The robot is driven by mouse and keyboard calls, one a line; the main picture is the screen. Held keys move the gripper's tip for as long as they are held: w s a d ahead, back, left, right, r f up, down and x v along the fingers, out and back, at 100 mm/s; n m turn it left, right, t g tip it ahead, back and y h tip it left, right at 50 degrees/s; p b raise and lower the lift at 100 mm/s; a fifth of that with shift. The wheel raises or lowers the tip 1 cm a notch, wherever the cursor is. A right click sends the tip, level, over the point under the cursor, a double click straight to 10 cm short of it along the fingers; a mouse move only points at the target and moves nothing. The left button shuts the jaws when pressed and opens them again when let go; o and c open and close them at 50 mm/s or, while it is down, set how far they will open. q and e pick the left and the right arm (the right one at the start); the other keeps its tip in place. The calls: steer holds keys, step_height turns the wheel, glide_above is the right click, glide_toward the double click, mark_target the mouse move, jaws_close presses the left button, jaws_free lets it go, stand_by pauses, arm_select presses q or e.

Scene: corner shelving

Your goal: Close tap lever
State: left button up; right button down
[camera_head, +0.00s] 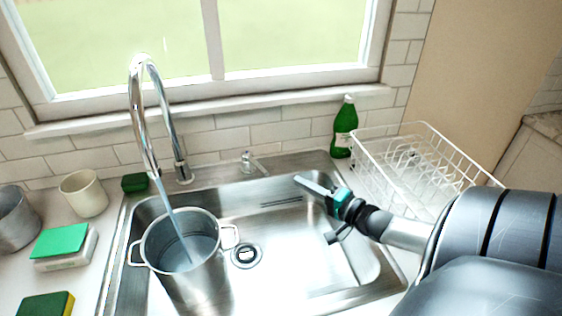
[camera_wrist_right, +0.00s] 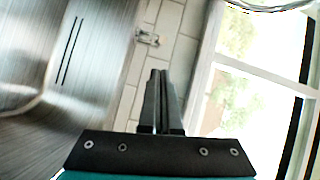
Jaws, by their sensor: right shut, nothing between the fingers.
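The chrome tap lever (camera_head: 252,162) stands on the sink's back ledge, to the right of the tall curved tap (camera_head: 137,100). It also shows in the right wrist view as a small metal piece (camera_wrist_right: 148,38) beyond my fingertips. Water runs from the tap into a steel pot (camera_head: 160,262) standing in the sink. My right gripper (camera_head: 301,180) is shut and empty above the right part of the sink. Its tips point left, to the right of the lever and apart from it. The shut fingers show in the right wrist view (camera_wrist_right: 158,76). My left gripper is not in view.
A green bottle (camera_head: 344,128) and a white wire dish rack (camera_head: 440,150) stand to the right of the lever. A cream cup (camera_head: 84,193), sponges and another pot (camera_head: 14,222) are on the left counter. The sink's back ledge is clear between lever and bottle.

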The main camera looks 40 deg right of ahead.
steer(key=b, duration=0.7)
glide_toward(256, 164)
steer(key=w+d, duration=0.1)
steer(key=w, duration=0.2)
steer(key=shift+w+d+f+b, duration=0.15)
steer(key=shift+w+d+b, duration=0.05)
steer(key=shift+w+b, duration=0.6)
steer(key=a+p, duration=0.1)
steer(key=p, duration=0.1)
steer(key=a+p, duration=0.1)
steer(key=shift+w+a+r+p, duration=0.1)
steer(key=shift+a+r+p, duration=0.15)
steer(key=shift+p, duration=0.15)
steer(key=shift+w+a+f+p, duration=0.1)
steer(key=shift+a+f+p, duration=0.2)
steer(key=shift+a+p, duration=0.4)
steer(key=shift+a, duration=0.15)
